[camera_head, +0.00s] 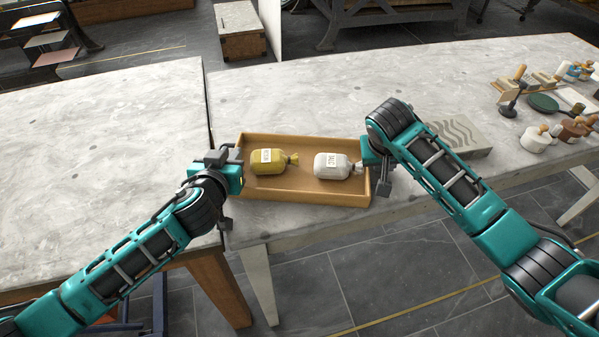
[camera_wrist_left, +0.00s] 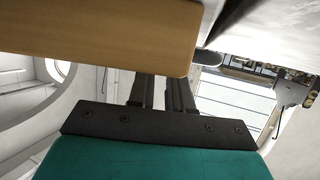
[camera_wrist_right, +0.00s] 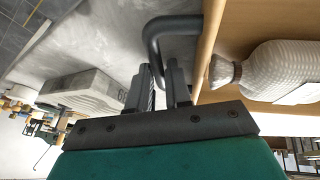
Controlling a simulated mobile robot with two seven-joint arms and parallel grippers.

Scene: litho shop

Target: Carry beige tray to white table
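The beige tray (camera_head: 310,197) is at the front left corner of the right-hand pale table, close to its front edge. It looks level; I cannot tell whether it touches the top. A yellow bag (camera_head: 268,162) and a white bag (camera_head: 332,166) lie in it. My left gripper (camera_head: 232,160) is at the tray's left end; in the left wrist view the tray wall (camera_wrist_left: 100,35) hides its fingertips. My right gripper (camera_head: 372,160) is at the right end, its fingers closed around the dark tray handle (camera_wrist_right: 165,30). This right-hand table (camera_head: 300,100) has white legs.
A second pale-topped table (camera_head: 100,130) with a brown wooden leg stands at the left, a narrow seam between the tops. Its top is bare. A grey carved stone block (camera_head: 460,137) lies right of the tray. Several small tools and jars (camera_head: 540,103) stand farther right.

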